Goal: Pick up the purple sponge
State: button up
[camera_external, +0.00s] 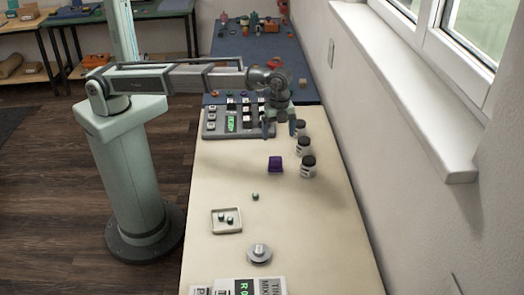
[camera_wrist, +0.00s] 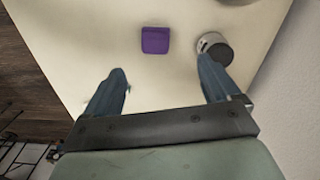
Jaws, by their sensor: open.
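The purple sponge (camera_external: 275,163) lies on the cream table, left of the row of jars in the external view. In the wrist view the sponge (camera_wrist: 155,40) is a small purple block beyond my fingertips, between their lines and apart from both. My gripper (camera_wrist: 163,80) is open and empty, with two blue-grey fingers spread wide. In the external view my gripper (camera_external: 280,128) hangs above the table near the grey keypad board, behind the sponge.
Dark-lidded jars (camera_external: 307,167) stand along the right side; one jar (camera_wrist: 215,48) is close by my right finger in the wrist view. A grey board (camera_external: 208,134) with keys lies at the back. A small tray (camera_external: 214,230) and a round disc (camera_external: 259,255) lie nearer the front.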

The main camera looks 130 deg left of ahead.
aim_at(276, 158)
notch_tip(276, 158, down, 9)
jog(key=m, duration=0.2)
jog(key=shift+d+r+m, duration=0.1)
jog(key=shift+r+m, duration=0.1)
jog(key=shift+m, duration=0.2)
jog(key=shift+d+f, duration=0.25)
jog(key=shift+f, duration=1.1)
jog(key=shift+d+f, duration=0.25)
jog(key=shift+f, duration=1.05)
jog(key=c, duration=1.1)
jog(key=shift+r, duration=0.1)
jog(key=shift+c, duration=0.2)
